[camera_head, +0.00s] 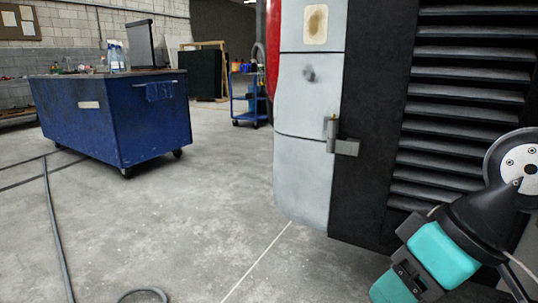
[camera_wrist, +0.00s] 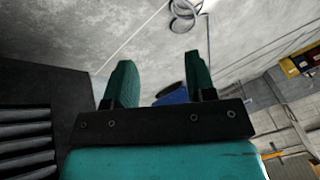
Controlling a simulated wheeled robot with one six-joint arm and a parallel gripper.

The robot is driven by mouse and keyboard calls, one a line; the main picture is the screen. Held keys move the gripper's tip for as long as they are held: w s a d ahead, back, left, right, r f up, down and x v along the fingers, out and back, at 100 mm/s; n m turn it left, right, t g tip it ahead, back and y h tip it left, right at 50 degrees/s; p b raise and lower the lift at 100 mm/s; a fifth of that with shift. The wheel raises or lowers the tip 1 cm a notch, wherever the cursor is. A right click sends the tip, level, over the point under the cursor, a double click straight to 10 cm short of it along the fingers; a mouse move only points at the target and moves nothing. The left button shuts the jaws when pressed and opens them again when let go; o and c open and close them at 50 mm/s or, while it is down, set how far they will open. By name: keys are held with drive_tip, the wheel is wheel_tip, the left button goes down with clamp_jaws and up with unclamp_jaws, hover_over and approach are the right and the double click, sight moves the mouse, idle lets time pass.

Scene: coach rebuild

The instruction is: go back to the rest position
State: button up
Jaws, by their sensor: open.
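My gripper (camera_wrist: 158,60) shows in the wrist view with its two teal fingers apart and nothing between them but the scene behind. The fingers stand on a black bar in front of a teal body. Part of my teal and black arm fills the lower right corner of the head view, in front of the coach side. The gripper fingers cannot be made out in the head view.
The coach (camera_head: 308,180) with black louvres (camera_head: 465,85) stands close on the right. A blue workbench (camera_head: 155,130) with bottles stands at left, and a blue trolley (camera_head: 250,105) farther back. Hoses (camera_head: 57,235) lie on the floor. The middle floor is clear.

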drive_tip(key=s+r+g+p, duration=0.1)
drive_tip(key=s+r+p, duration=0.1)
drive_tip(key=r+p, duration=1.7)
drive_tip(key=s+a+r+n+p, duration=0.1)
drive_tip(key=r+p, duration=1.8)
drive_tip(key=shift+s+r+g+h, duration=0.2)
drive_tip(key=shift+s+g+h, duration=0.1)
drive_tip(key=shift+s+g, duration=0.1)
drive_tip(key=shift+a, duration=0.1)
